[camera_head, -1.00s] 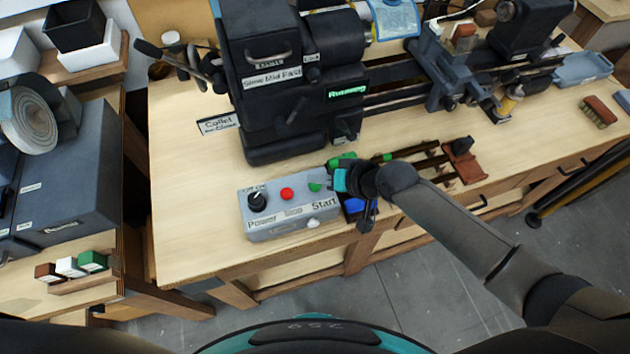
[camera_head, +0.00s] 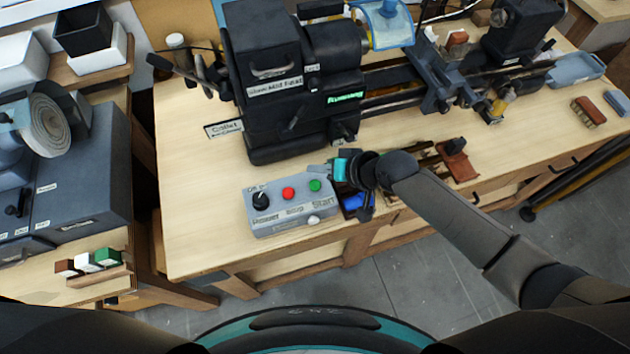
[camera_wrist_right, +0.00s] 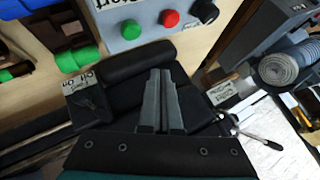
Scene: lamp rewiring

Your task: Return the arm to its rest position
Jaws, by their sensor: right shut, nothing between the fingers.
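My right arm reaches in from the lower right in the head view. My right gripper (camera_head: 325,170) is above the back edge of the grey control box (camera_head: 290,225), beside the lathe's front. In the right wrist view its two grey fingers (camera_wrist_right: 163,75) are together with nothing between them. The box carries a black knob (camera_head: 260,200), a red button (camera_head: 288,193) and a green button (camera_head: 315,185). The fingertips are apart from the green button, which also shows in the wrist view (camera_wrist_right: 131,29). My left gripper is not in view.
The black lathe (camera_head: 290,85) stands close behind the right gripper, with a lit green display (camera_head: 345,98) reading "Running". Tools and a brown holder (camera_head: 455,160) lie right of the box. The bench (camera_head: 195,200) is clear left of the box.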

